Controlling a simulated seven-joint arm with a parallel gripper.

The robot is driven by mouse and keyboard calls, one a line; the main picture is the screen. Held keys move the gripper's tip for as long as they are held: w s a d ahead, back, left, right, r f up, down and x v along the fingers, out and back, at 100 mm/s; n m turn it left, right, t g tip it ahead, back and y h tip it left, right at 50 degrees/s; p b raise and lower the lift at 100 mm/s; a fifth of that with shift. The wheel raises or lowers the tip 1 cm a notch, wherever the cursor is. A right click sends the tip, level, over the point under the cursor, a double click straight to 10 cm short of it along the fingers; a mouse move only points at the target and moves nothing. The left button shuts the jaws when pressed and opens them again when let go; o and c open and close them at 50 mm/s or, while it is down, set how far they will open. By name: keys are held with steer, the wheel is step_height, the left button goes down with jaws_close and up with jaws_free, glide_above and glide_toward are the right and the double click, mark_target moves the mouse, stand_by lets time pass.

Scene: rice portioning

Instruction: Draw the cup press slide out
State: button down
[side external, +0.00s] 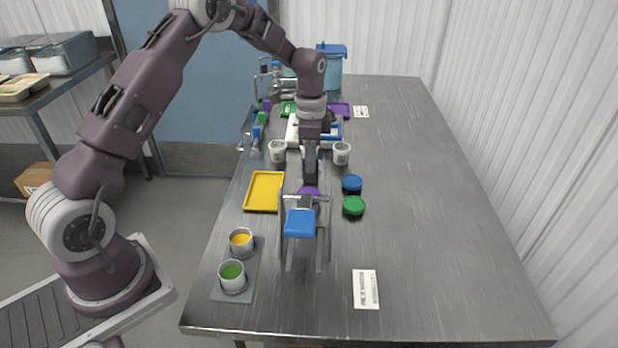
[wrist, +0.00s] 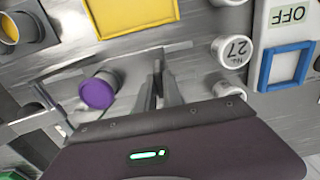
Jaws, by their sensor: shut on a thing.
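The cup press (side external: 325,245) is a steel frame with a blue pad (side external: 300,222) on top, standing near the front middle of the table. A purple round piece (side external: 308,191) sits at its far side; it also shows in the wrist view (wrist: 98,92), left of the fingers. My gripper (side external: 309,181) points down just beyond the purple piece. In the wrist view its fingers (wrist: 160,84) are close together at the end of the steel slide (wrist: 130,82), shut on its handle. The grip point is mostly hidden by the fingers.
A yellow tray (side external: 263,174) lies left of the press. Blue (side external: 352,184) and green (side external: 353,205) lids lie to the right. White tubs (side external: 341,153) stand beyond my gripper. Cups of yellow (side external: 241,241) and green (side external: 232,275) stand front left. The table's right side is mostly clear.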

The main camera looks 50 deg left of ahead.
steer(key=w+a, duration=0.3)
steer(key=shift+w+a+r, duration=0.1)
steer(key=shift+w+a, duration=0.25)
steer(key=c, duration=1.5)
jaws_free()
steer(key=shift+a, duration=0.1)
step_height(320, 180, up, 7)
